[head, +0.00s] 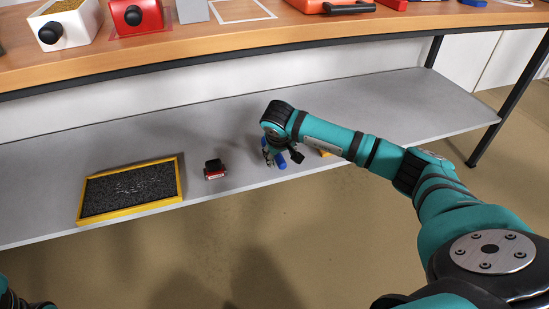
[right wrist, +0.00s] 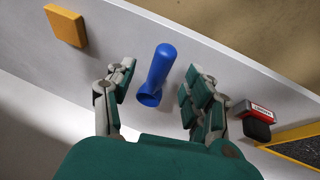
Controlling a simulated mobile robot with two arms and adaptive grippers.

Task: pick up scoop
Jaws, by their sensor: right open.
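The blue scoop (right wrist: 158,72) lies on the grey lower shelf. In the right wrist view it is between the two spread fingers of my right gripper (right wrist: 157,88), with a gap on both sides. Its hollow end faces my palm and its rounded end points away. In the head view my right gripper (head: 273,154) hangs over the shelf and partly hides the scoop (head: 281,161). The gripper is open and holds nothing. My left gripper is out of view.
An orange block (right wrist: 66,26) lies on one side of the scoop and a red-and-black stamp (head: 214,170) on the other. A yellow-framed dark tray (head: 180,178) lies further left on the shelf. The wooden worktop (head: 190,42) overhangs behind, with boxes on it.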

